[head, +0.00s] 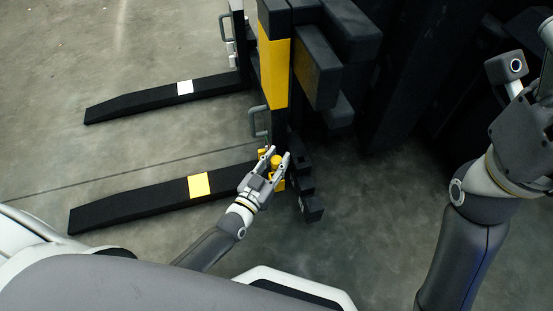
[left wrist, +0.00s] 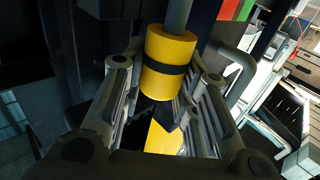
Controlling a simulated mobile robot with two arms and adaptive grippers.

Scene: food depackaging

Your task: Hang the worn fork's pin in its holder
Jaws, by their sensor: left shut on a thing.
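The yellow pin (left wrist: 170,62) has a black band and a grey rod running out of its top end in the left wrist view. My left gripper (head: 274,158) is shut on it, with fingers on both sides. In the head view the yellow pin (head: 276,164) is partly covered by the fingers, low beside the black fork carriage. The fork with a yellow patch (head: 150,202) lies along the floor to the left. Whether the pin touches the fork's heel or a holder is hidden. My right gripper (head: 522,105) is raised at the right, cut by the frame edge.
A second black fork with a white patch (head: 150,97) lies farther back. A grey loop handle (head: 254,121) stands just above my left gripper. Black carriage blocks (head: 312,208) stick out to its right. The concrete floor (head: 370,220) between the arms is clear.

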